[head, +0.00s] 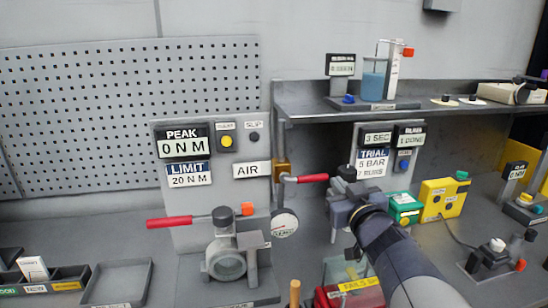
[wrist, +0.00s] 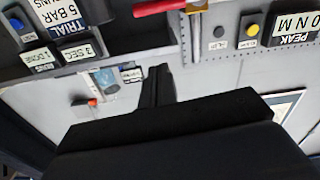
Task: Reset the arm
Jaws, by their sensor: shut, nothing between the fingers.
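My gripper (head: 342,182) is at the end of my grey arm, which reaches in from the lower right in the head view. In the wrist view its dark fingers (wrist: 158,72) are together, with nothing between them. In the head view the gripper is in front of the lower part of the trial panel (head: 372,162) and to the right of the red-handled air lever (head: 313,178). The wrist view is upside down and shows part of that red handle (wrist: 160,7) near the top edge.
A shelf (head: 420,105) with a beaker (head: 373,85) overhangs behind the gripper. A pressure gauge (head: 284,223) is to its left. Green (head: 404,205) and yellow (head: 440,199) boxes stand close at its right. A red bin (head: 340,297) and an empty tray (head: 118,282) are in front.

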